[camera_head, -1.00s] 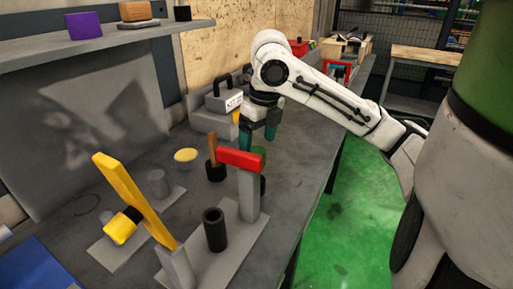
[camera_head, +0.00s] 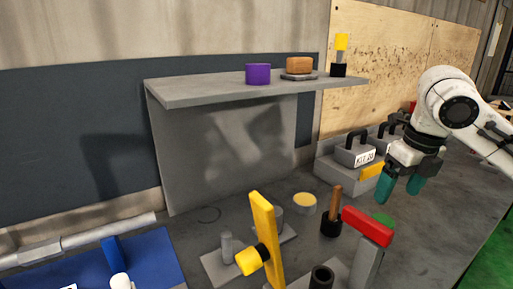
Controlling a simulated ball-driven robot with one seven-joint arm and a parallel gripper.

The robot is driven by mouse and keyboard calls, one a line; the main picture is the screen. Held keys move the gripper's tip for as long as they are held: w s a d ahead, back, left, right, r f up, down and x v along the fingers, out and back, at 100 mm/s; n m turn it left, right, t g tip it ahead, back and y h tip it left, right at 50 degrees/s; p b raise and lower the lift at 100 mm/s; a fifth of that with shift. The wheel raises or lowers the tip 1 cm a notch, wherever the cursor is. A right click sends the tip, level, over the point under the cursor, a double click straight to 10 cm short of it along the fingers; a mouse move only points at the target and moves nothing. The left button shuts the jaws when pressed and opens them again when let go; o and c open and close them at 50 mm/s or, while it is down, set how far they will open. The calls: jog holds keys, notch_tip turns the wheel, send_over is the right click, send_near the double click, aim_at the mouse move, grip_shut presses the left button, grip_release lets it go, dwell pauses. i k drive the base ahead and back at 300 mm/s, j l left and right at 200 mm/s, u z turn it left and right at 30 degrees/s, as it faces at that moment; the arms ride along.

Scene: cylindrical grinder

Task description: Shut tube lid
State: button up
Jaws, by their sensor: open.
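A black open-topped tube (camera_head: 321,277) stands upright at the bottom edge, its lower part cut off by the frame. A red bar (camera_head: 368,227) tops a grey post (camera_head: 367,262) to its right. I cannot tell which part is the tube's lid. My gripper (camera_head: 400,188) is open and empty, with teal fingers pointing down. It hangs above the bench, up and right of the red bar, apart from it.
A brown-handled tool stands in a black holder (camera_head: 331,223) near a yellow-topped round piece (camera_head: 304,203). A shelf (camera_head: 215,90) carries a purple cup (camera_head: 258,74). A blue panel (camera_head: 150,258) lies at lower left. The bench right of the red bar looks clear.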

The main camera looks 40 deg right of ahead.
aim_at(268, 251)
jog(key=k, duration=1)
